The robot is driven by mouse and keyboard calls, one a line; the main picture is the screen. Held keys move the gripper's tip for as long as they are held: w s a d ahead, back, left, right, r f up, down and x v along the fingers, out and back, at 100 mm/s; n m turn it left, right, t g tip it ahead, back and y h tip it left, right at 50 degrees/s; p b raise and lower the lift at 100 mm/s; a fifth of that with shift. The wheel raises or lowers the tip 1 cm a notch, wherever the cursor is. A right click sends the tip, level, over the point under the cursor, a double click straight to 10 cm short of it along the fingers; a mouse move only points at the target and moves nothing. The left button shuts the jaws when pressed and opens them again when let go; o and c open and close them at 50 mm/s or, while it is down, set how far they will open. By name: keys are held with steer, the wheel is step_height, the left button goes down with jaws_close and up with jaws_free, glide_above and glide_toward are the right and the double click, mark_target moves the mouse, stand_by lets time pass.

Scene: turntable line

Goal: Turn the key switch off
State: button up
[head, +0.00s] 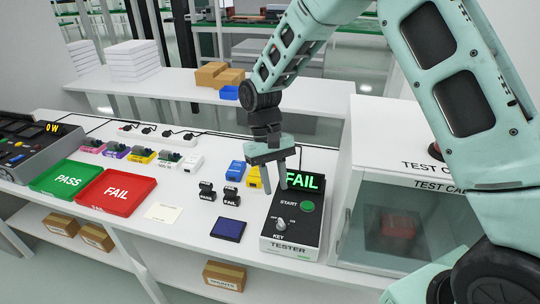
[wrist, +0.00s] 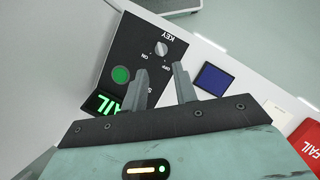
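The tester (head: 290,228) is a dark box on the white bench, with a green FAIL display (head: 302,181) and a green START button (head: 307,206). Its key switch (head: 281,225) is a small pale knob near the front, marked KEY, with ON and OFF labels beside it. The key switch also shows in the wrist view (wrist: 162,48), standing clear of the fingers; I cannot tell for certain which label it points to. My gripper (head: 275,185) hangs above the back left part of the tester, pointing down. Its two fingers (wrist: 165,82) are apart with nothing between them.
A test cabinet (head: 385,222) stands close on the right. Left of the tester are a dark blue pad (head: 229,230), PASS and FAIL stamps (head: 231,196), a red FAIL tray (head: 117,190) and a green PASS tray (head: 66,178). The space above the key is free.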

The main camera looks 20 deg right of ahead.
steer(key=v, duration=0.7)
steer(key=shift+r+b, duration=0.35)
steer(key=shift+w, duration=0.15)
